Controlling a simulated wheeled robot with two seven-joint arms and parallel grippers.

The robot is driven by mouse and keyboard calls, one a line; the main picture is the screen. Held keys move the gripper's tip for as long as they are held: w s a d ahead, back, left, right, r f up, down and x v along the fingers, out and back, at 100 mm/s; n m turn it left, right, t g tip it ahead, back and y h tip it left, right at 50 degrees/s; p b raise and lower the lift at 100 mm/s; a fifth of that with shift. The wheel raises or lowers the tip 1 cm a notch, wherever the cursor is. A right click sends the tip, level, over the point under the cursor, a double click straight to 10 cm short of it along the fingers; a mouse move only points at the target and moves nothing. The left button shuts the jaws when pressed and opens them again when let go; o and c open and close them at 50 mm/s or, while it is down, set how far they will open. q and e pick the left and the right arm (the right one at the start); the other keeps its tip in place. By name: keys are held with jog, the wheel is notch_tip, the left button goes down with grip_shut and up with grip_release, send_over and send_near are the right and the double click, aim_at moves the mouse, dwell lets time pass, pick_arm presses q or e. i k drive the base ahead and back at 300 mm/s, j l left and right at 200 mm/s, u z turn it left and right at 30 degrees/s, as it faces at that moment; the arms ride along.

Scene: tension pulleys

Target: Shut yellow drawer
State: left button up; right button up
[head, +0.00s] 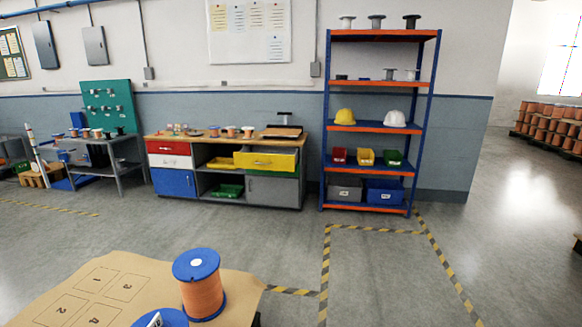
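The yellow drawer (262,163) is in the workbench cabinet (222,187) against the far wall. It stands pulled out toward me, below the wooden top on the right side. Its yellow front sits forward of the cabinet, and the grey side of the drawer shows behind it. A green front shows partly below it, and a grey door (273,191) is lower down. Neither of my grippers is in the head view.
A near table (235,284) with a brown top holds a copper-wire spool (203,290). Open floor with striped tape (326,262) lies between it and the cabinet. A blue-and-orange shelf rack (323,130) stands right of the cabinet; a grey side table (108,150) stands left.

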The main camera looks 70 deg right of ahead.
aim_at(261, 158)
jog(key=z, duration=2.2)
jog(key=i+l+z, duration=0.1)
jog(key=i+l, duration=0.2)
jog(key=i, duration=0.25)
jog(key=i+l+z, duration=0.15)
jog(key=i+l, duration=0.15)
jog(key=i, duration=0.25)
jog(key=i+l+z, duration=0.1)
jog(key=i, duration=0.45)
jog(key=i+l+z, duration=0.1)
jog(key=i+l, duration=0.15)
jog(key=i, duration=0.35)
jog(key=i+l+z, duration=0.1)
jog(key=i, duration=0.45)
